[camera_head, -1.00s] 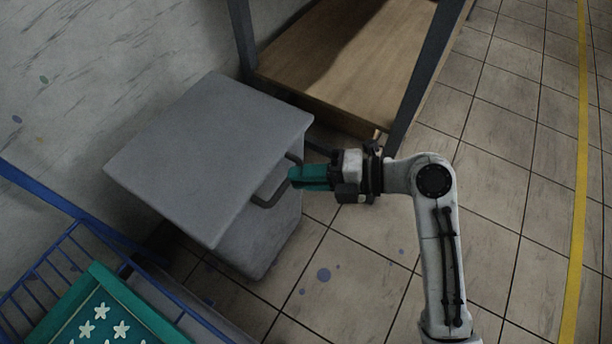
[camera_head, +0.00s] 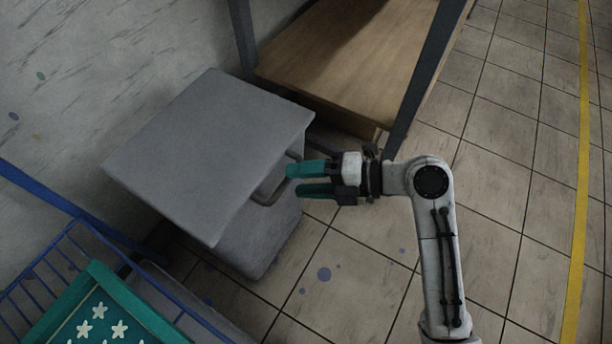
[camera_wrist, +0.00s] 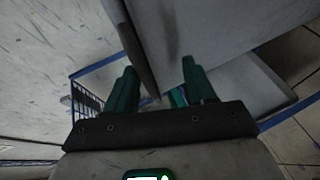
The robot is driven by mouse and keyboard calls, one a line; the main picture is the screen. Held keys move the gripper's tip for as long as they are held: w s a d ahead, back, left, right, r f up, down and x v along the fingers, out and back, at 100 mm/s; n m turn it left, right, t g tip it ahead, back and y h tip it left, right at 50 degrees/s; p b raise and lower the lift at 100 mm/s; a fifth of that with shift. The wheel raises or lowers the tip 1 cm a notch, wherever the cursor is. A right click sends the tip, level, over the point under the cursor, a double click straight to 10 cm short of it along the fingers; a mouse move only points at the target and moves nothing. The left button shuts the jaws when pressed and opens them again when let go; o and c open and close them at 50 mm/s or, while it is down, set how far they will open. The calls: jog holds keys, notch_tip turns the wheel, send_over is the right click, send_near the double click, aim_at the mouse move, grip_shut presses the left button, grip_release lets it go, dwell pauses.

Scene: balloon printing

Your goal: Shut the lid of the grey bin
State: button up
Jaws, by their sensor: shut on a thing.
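The grey bin (camera_head: 262,243) stands against the wall, left of centre in the head view. A dark bar handle (camera_head: 264,201) sticks out from the bin's right side. My gripper (camera_head: 293,181) is at the handle, its teal fingers a little apart with their tips on the bar. In the wrist view the fingers (camera_wrist: 160,85) stand on either side of a dark bar (camera_wrist: 136,48). The exact contact is hidden.
A wooden shelf on dark posts (camera_head: 350,65) stands behind and right of the bin. A blue wire basket (camera_head: 55,262) with a green starred item (camera_head: 105,310) is at the lower left. The tiled floor on the right is clear.

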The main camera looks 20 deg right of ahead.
jog(key=p+v, duration=0.3)
jog(key=v, duration=0.7)
jog(key=shift+s+d, duration=0.25)
jog(key=shift+d, duration=0.05)
jog(key=s+f+m+g+h, duration=0.4)
jog(key=s+f+m+h, duration=0.2)
jog(key=f+m, duration=0.7)
jog(key=s+d+f+m+g+h, duration=0.1)
jog(key=s+d+m+g+h, duration=0.4)
jog(key=m, duration=1)
jog(key=s+r+t+p, duration=0.1)
jog(key=r+p, duration=1.6)
jog(key=s+r+t+h+p, duration=0.1)
jog(key=s+r+p, duration=0.1)
jog(key=r+p, duration=1.5)
jog(key=shift+s+h, duration=0.3)
jog(key=shift+d+r, duration=0.1)
